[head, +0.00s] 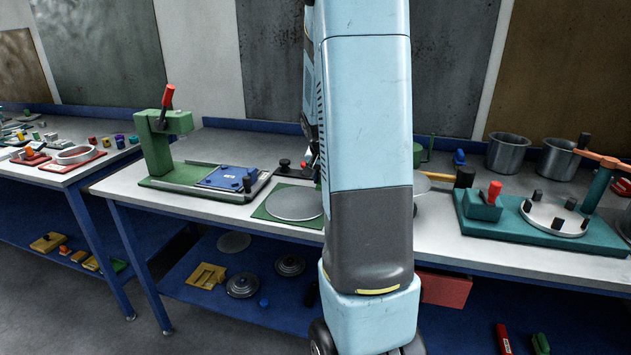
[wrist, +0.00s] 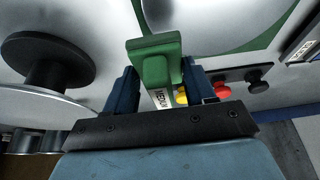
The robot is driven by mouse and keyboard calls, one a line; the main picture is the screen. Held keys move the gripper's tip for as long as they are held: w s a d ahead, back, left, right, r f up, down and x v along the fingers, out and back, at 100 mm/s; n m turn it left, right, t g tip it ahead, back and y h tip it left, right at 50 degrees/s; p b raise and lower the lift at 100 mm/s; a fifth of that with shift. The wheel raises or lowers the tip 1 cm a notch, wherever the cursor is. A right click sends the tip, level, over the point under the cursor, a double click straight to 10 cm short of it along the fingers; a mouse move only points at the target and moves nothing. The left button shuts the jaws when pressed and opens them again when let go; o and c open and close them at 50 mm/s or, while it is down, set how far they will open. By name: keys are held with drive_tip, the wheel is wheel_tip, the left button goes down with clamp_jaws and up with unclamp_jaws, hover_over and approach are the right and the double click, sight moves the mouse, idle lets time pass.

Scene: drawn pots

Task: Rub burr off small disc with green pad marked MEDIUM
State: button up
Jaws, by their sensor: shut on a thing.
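My gripper (wrist: 161,82) is shut on the green pad (wrist: 154,46), whose white label reads MEDIUM in the wrist view. The pad is a green block with a wider end beyond the fingertips. A pale grey disc (wrist: 195,12) shows beyond it at the top, on a green mat; it appears apart from the pad. In the head view a disc (head: 294,204) lies on a green mat left of my arm. A second pale disc (head: 421,183) shows partly right of my arm. I cannot tell which is the small disc, and no burr can be made out. My arm hides the gripper in the head view.
A dark spool-like fitting (wrist: 48,62) stands on a pale round plate at left in the wrist view. A black panel (wrist: 245,78) with red and yellow knobs is at right. In the head view, a green press (head: 166,140) and a teal clamp fixture (head: 540,222) flank my arm.

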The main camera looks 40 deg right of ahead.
drive_tip(key=shift+r, duration=1.2)
drive_tip(key=shift+s, duration=0.1)
